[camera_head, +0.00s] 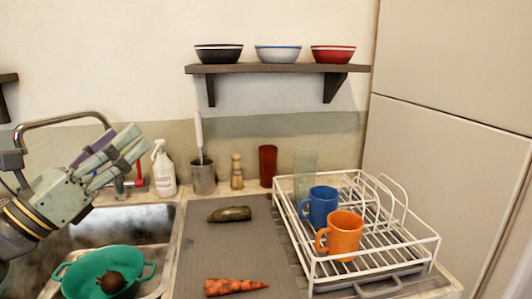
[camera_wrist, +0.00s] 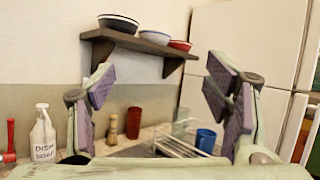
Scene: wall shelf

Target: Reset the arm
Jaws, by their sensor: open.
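My gripper (camera_head: 127,143) is at the left in the head view, raised above the sink and pointing up and to the right. In the wrist view its two padded fingers stand wide apart, and my gripper (camera_wrist: 160,88) is open with nothing between the fingers. It touches no object. The dark wall shelf (camera_head: 280,68) holds a black bowl (camera_head: 218,54), a white-and-blue bowl (camera_head: 278,54) and a red bowl (camera_head: 332,54). The shelf also shows beyond the fingers in the wrist view (camera_wrist: 135,42).
A teal colander (camera_head: 75,272) with a round brown item sits in the sink. A soap bottle (camera_head: 163,168) stands behind. A cucumber (camera_head: 229,214) and carrot (camera_head: 236,287) lie on the grey mat (camera_head: 205,250). The white rack (camera_head: 436,240) holds blue (camera_head: 319,207) and orange mugs (camera_head: 343,232).

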